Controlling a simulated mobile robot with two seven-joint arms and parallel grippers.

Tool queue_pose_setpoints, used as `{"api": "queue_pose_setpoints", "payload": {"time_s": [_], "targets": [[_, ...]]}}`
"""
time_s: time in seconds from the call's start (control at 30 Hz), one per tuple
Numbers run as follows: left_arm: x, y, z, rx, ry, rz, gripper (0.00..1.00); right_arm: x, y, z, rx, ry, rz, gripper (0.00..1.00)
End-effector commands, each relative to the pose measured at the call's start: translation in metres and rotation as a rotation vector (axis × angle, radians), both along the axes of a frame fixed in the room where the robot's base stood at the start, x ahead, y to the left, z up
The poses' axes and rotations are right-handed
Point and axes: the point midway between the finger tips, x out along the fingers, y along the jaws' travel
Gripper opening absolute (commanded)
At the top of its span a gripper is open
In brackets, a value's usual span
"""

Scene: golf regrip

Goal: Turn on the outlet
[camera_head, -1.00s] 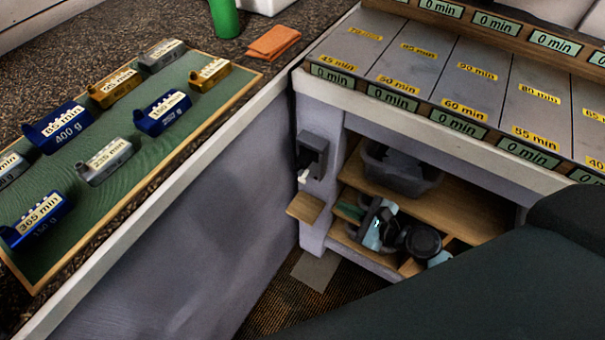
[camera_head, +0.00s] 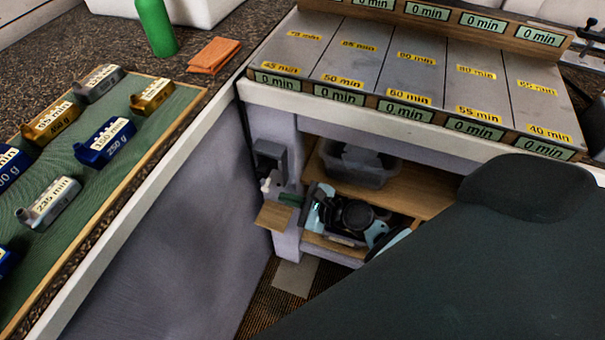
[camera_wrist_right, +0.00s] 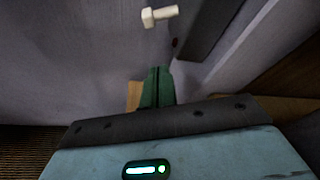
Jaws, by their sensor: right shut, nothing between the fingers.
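The outlet is a dark grey box (camera_head: 268,156) on the pale post under the counter, with a small white switch or plug (camera_head: 266,184) at its lower end. In the right wrist view the white piece (camera_wrist_right: 160,15) is at the top, beside the dark edge of the box (camera_wrist_right: 207,25). My right gripper (camera_head: 286,198) has green fingers, shut and empty, just right of and slightly below the white piece. In the right wrist view the fingertips (camera_wrist_right: 157,72) point toward the wall below it, with a visible gap. My left gripper is not in view.
A small wooden ledge (camera_head: 274,215) juts out below the outlet. A grey bin (camera_head: 356,165) stands on the wooden shelf (camera_head: 425,185) to the right. The counter above holds grey slots (camera_head: 360,55) with minute labels. The left counter carries a green mat (camera_head: 85,210) with labelled blocks.

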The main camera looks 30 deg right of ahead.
Motion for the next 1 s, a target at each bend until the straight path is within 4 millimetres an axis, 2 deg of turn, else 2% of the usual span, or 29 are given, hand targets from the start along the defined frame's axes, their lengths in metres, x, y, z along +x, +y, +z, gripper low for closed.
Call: {"api": "queue_pose_setpoints", "payload": {"time_s": [0.1, 0.2, 0.3, 0.5, 0.73, 1.0], "targets": [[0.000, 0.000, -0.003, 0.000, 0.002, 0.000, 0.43, 0.018, 0.010, -0.007, 0.001, -0.001, -0.001, 0.00], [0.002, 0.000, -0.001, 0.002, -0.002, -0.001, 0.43, 0.026, 0.017, -0.006, 0.000, 0.000, 0.000, 0.00], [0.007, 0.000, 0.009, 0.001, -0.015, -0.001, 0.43, 0.021, 0.020, 0.010, -0.001, -0.005, 0.000, 0.00], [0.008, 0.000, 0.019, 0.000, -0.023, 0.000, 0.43, 0.016, 0.026, 0.026, 0.001, -0.002, -0.001, 0.00], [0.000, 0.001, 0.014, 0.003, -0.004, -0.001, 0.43, 0.014, 0.028, 0.028, 0.000, 0.000, 0.000, 0.00], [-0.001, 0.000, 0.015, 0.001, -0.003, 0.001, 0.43, 0.014, 0.028, 0.027, 0.001, 0.000, 0.000, 0.00]]}}
